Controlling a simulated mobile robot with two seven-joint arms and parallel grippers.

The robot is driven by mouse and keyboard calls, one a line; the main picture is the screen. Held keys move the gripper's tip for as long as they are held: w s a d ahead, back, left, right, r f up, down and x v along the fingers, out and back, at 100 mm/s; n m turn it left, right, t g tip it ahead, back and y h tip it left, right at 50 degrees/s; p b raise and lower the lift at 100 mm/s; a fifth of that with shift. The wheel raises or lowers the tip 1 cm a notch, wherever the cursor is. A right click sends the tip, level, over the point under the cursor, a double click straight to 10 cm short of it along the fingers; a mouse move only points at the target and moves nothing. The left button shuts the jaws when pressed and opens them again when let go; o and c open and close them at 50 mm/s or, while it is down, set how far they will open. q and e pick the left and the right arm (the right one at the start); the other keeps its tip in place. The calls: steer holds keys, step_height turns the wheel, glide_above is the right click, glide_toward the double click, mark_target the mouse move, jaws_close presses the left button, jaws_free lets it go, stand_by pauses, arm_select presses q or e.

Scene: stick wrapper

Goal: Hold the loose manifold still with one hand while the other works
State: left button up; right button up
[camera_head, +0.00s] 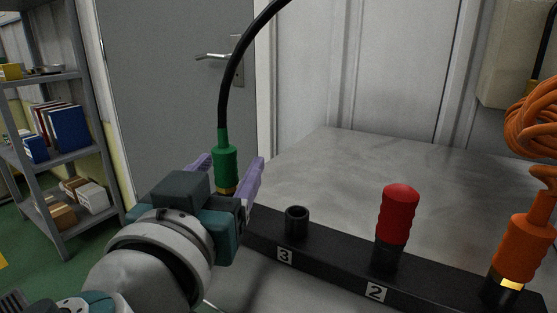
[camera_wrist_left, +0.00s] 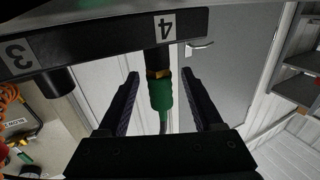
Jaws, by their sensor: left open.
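The loose manifold is a long black bar (camera_head: 333,262) on the grey table, with numbered ports. Port 3 (camera_head: 297,221) is an empty black socket. A red plug (camera_head: 397,213) stands at port 2. An orange plug (camera_head: 526,243) with an orange coiled cable stands at the right end. A green plug (camera_head: 226,166) with a black cable rises at the left end; the left wrist view shows it at port 4 (camera_wrist_left: 161,92). My left gripper (camera_wrist_left: 170,82) is open, its purple fingers on either side of the green plug, with gaps visible. My right gripper is not in view.
The grey table (camera_head: 390,170) is clear behind the bar. A door (camera_head: 178,90) stands behind, and a shelf (camera_head: 60,155) with books and boxes stands at the left. The black cable (camera_head: 232,75) arches up above my left gripper.

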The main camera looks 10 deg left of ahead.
arm_select(q)
jaws_close()
stand_by(0.5)
